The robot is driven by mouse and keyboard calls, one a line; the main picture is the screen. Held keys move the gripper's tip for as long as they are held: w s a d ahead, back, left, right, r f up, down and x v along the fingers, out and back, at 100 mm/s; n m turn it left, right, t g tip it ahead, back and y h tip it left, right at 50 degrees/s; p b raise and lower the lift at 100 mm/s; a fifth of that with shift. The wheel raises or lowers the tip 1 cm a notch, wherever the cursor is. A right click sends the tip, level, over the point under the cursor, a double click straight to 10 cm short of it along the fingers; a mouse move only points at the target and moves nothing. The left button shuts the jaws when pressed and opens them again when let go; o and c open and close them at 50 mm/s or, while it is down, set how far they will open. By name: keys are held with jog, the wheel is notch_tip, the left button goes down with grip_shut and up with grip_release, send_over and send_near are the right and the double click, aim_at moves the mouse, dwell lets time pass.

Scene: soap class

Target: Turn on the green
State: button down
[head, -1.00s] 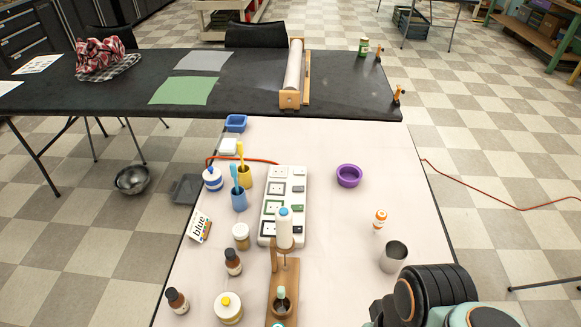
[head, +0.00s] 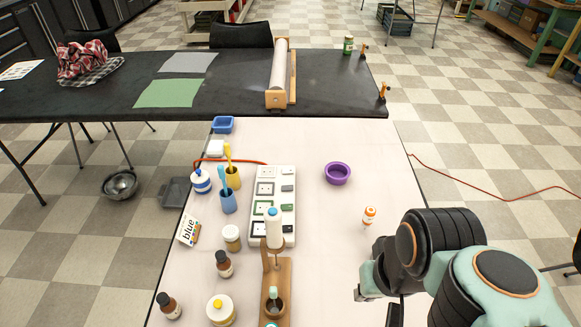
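A white power strip (head: 258,190) lies lengthwise on the pale table, left of its middle. It has a column of square sockets on the left and a column of switches on the right. One socket (head: 263,208) has a green frame, and the switch beside it (head: 287,207) is green. Other switches look grey or dark. Whether the green switch is on or off is too small to tell.
A purple bowl (head: 337,174) and small orange-capped bottle (head: 369,216) are to the right. Free table lies between.

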jog(key=w+r+m+t, duration=0.1)
jog(key=w+r, duration=0.2)
jog(key=w, duration=0.2)
jog(key=w+r+t, duration=0.1)
jog(key=w+r, duration=0.2)
jog(key=w, duration=0.3)
send_over(292, 206)
jog(key=s+d, duration=0.3)
notch_tip(292, 206, down, 8)
jog(key=r, duration=0.1)
jog(key=a+f+n+g+h, duration=0.1)
jog(key=a+f, duration=0.3)
jog(key=f, duration=0.6)
jog(key=shift+s, duration=0.2)
jog(key=shift+a+f, duration=0.1)
jog(key=x, duration=0.8)
jog(key=s+x, duration=0.1)
jog(key=x, duration=0.3)
jog(key=shift+f, duration=1.1)
